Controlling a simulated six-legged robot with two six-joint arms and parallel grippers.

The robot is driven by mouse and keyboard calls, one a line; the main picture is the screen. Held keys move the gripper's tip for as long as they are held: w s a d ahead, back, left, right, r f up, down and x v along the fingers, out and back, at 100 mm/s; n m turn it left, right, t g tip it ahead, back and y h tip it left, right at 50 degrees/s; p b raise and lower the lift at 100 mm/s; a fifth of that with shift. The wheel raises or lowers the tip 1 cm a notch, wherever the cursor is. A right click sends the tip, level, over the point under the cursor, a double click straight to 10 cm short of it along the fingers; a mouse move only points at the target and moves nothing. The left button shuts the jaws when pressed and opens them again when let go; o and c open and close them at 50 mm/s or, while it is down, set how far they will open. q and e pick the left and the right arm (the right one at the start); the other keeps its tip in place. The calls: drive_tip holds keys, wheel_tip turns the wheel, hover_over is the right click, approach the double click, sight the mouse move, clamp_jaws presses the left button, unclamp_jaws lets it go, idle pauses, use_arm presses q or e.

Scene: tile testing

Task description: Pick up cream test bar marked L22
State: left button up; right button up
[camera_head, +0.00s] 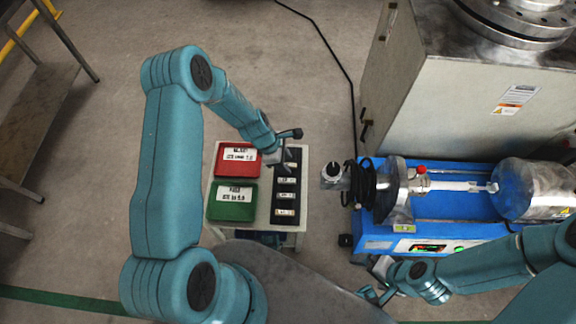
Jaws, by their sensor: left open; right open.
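A black rack (276,213) on the right part of a small cart holds several cream bars, one above another. Their markings are too small to read, so I cannot tell which is L22. The lowest cream bar (285,212) and the one above it (286,196) show clearly. My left gripper (283,147) is open over the far end of the rack and partly hides the top of it. My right gripper (371,283) is open and empty in front of the blue machine, low in the view.
A red tray (225,168) and a green tray (232,213), both labelled, sit left of the rack on the cart (262,217). A blue test machine (375,245) and a grey cabinet (430,115) stand to the right.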

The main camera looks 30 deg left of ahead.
use_arm(q)
clamp_jaws()
drive_tip(key=shift+r, duration=0.2)
